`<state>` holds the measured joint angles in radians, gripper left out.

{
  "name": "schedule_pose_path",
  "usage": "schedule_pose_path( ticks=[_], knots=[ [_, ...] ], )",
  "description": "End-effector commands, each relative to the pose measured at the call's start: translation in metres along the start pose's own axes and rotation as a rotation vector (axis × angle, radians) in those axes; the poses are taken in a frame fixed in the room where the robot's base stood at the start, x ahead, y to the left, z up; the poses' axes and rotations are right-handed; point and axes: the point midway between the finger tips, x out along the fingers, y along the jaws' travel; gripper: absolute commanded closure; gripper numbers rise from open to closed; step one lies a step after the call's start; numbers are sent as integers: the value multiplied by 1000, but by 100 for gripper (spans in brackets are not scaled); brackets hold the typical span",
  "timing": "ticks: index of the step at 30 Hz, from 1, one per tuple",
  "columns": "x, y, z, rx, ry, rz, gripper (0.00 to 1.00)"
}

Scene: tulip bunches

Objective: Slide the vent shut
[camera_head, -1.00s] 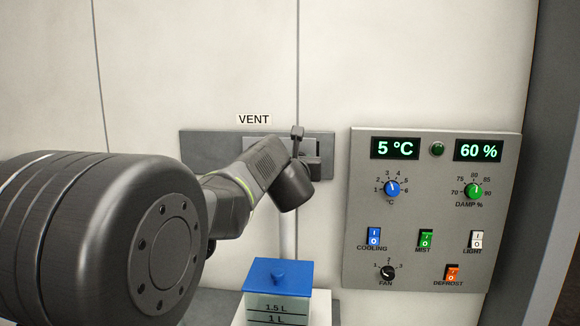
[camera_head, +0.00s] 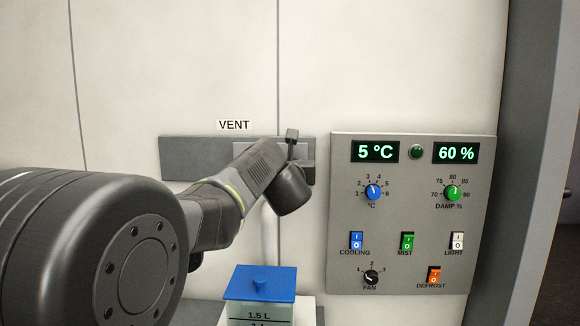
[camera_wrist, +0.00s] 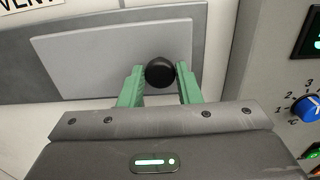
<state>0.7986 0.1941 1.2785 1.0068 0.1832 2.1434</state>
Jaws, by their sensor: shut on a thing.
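The vent is a light grey sliding plate (camera_wrist: 90,55) on a dark grey backing strip (camera_head: 190,158), under a "VENT" label (camera_head: 234,125). A round black knob (camera_wrist: 160,73) stands out from the plate near its right end in the wrist view. My gripper (camera_wrist: 160,80) has its two green fingers shut on the knob, one on each side. In the head view, my arm and wrist cover much of the plate, and the fingers and knob are hidden.
A control panel (camera_head: 412,285) with displays, dials and switches is mounted close to the right of the vent. A blue-lidded container (camera_head: 260,284) stands below my wrist. The pale wall (camera_head: 180,60) above the vent is clear.

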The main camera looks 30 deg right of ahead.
Motion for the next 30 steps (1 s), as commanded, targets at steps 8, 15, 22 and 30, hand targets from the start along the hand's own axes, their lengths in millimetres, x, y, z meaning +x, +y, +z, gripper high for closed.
schedule_pose_path(
  ticks=[8, 15, 22, 30],
  knots=[
    [0, -2, 0, -2, -1, -5, 48],
    [-2, -1, 0, -1, -1, -3, 48],
    [-30, -1, 0, -2, -3, -4, 48],
    [-84, -2, 1, -2, -3, -5, 48]
  ],
)
